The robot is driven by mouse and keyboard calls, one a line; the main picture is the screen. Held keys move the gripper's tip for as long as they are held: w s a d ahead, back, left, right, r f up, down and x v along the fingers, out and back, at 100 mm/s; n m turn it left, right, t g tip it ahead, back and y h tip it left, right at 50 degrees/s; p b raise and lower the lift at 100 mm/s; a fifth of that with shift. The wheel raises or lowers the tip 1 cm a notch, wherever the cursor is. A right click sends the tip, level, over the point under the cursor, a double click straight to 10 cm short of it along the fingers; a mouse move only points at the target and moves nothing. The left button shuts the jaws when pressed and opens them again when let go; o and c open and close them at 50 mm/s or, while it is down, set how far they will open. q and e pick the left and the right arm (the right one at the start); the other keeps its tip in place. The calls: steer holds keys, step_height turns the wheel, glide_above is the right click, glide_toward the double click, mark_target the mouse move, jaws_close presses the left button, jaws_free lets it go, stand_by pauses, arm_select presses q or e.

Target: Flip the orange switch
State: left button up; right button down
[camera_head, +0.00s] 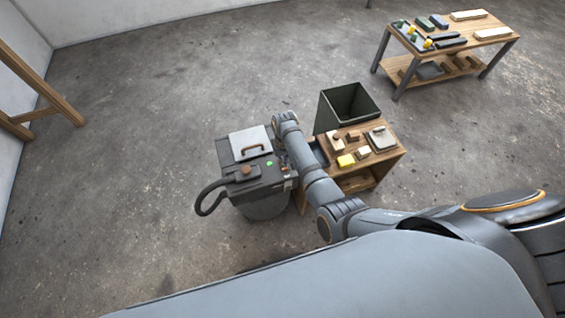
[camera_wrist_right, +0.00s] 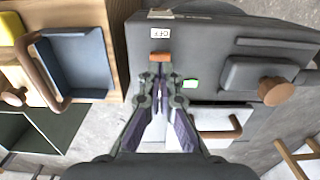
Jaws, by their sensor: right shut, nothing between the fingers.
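The orange switch (camera_wrist_right: 160,58) is a small orange block on the dark grey machine (camera_wrist_right: 215,50), beside a white label reading "OFF" (camera_wrist_right: 160,33) in the right wrist view. My right gripper (camera_wrist_right: 159,76) is shut and empty, its fingertips just below the switch in the picture. I cannot tell whether they touch it. In the head view my right arm reaches over the right side of the machine (camera_head: 262,184), with the gripper (camera_head: 287,176) small and partly hidden by the arm. The switch cannot be made out there. My left gripper is not in view.
A green light (camera_wrist_right: 190,84) and a brown knob (camera_wrist_right: 275,92) are on the machine. A hose (camera_head: 205,198) curves off its left side. A small wooden table (camera_head: 385,163) with blocks and a dark bin (camera_head: 325,112) stand close right. Open floor lies left.

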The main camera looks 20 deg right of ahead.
steer(key=shift+f+b, duration=0.65)
steer(key=shift+f, duration=0.4)
stand_by(0.8)
step_height(320, 180, up, 7)
steer(key=p, duration=0.8)
steer(key=shift+r, duration=0.1)
stand_by(0.3)
